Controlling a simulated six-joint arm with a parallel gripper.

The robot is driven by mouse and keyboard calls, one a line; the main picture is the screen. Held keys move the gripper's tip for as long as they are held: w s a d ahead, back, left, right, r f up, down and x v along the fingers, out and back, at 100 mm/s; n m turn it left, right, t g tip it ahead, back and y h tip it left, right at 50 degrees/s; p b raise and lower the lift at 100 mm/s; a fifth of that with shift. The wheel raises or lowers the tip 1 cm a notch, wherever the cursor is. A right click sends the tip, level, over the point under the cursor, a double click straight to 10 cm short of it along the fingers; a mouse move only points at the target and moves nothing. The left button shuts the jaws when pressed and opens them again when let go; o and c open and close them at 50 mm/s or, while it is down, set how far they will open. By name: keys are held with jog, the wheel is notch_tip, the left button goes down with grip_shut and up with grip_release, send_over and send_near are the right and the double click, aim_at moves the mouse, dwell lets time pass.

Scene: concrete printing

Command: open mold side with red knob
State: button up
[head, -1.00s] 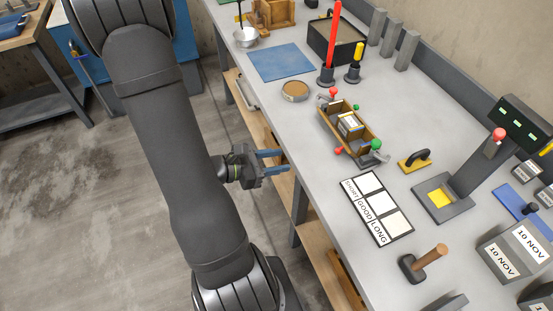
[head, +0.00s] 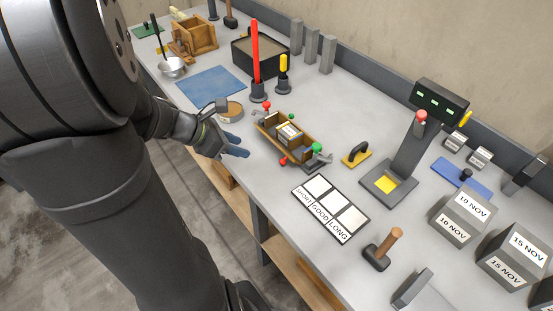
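The mold (head: 270,128) is a long brown box on the grey bench, with a pale labelled block (head: 289,133) inside. One red knob (head: 267,105) stands at its far left end and another red knob (head: 283,161) is low at its near end. A green knob (head: 317,147) is at the near right end, beside a grey clamp-like part. A smaller green knob shows at the far side. My gripper (head: 243,147) is left of the mold, over the bench's front edge, its blue fingers open, empty and pointing right toward the mold. It touches nothing visible.
A round brown-topped dish (head: 230,110) is close behind my gripper. Red (head: 255,55) and yellow (head: 283,70) handled tools stand behind the mold. A yellow-based float (head: 356,155) is right of it, and a SHORT/GOOD/LONG card (head: 330,209) lies in front.

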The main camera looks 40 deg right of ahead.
aim_at(281, 161)
jog(key=x, duration=1.5)
jog(key=shift+s+d+f, duration=0.1)
jog(key=shift+d+f, duration=0.15)
jog(key=shift+f, duration=0.05)
grip_shut()
